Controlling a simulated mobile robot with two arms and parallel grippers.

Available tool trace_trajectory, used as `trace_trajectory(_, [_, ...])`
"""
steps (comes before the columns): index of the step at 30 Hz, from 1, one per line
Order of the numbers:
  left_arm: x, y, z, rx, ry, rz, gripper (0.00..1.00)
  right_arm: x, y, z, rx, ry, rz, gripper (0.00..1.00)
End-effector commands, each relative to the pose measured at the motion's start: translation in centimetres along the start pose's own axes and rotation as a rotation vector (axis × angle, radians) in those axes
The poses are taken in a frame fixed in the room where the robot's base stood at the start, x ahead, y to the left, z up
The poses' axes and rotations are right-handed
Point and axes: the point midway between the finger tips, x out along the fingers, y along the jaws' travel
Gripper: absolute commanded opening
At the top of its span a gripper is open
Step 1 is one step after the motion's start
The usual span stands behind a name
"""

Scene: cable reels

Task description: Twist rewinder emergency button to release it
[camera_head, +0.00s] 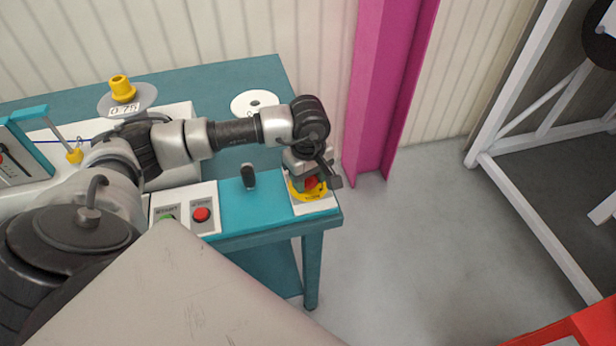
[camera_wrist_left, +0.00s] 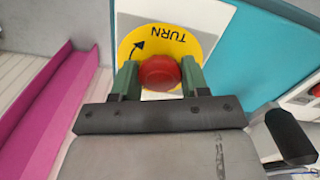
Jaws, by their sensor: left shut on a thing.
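The rewinder emergency button (camera_head: 311,183) is red and sits on a yellow disc at the right front corner of the teal table. In the left wrist view the red button (camera_wrist_left: 160,72) lies between the fingers, in front of the yellow disc (camera_wrist_left: 165,42) marked TURN with a curved arrow. My left gripper (camera_head: 308,182) reaches down over the button from above. In the left wrist view its green-tipped fingers (camera_wrist_left: 159,78) are shut on the button, one on each side. The button's lower part is hidden. My right gripper is not in view.
A start and stop panel with a red button (camera_head: 201,214) and a black lever (camera_head: 248,176) stand left of the emergency button. A white reel (camera_head: 255,102) lies behind. A magenta column (camera_head: 388,90) rises at the back right.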

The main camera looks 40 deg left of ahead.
Motion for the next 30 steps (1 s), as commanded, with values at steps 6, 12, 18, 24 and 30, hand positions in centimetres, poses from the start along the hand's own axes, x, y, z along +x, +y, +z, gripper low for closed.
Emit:
trace_trajectory(6, [0.2, 0.0, -0.1, 0.107, 0.002, 0.002, 0.32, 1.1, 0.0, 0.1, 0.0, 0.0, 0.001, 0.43])
trace_trajectory(12, [0.2, 0.0, 0.0, 0.207, 0.001, 0.0, 0.32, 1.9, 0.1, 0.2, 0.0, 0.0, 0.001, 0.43])
trace_trajectory(18, [0.2, 0.0, 0.0, 0.307, 0.001, 0.001, 0.32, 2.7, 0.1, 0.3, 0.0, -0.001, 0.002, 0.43])
trace_trajectory(24, [0.2, 0.0, 0.0, 0.408, 0.002, 0.002, 0.32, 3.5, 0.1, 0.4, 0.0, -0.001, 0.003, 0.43])
trace_trajectory(30, [0.2, 0.0, 0.0, 0.509, 0.001, 0.0, 0.32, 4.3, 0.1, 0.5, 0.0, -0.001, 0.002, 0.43])
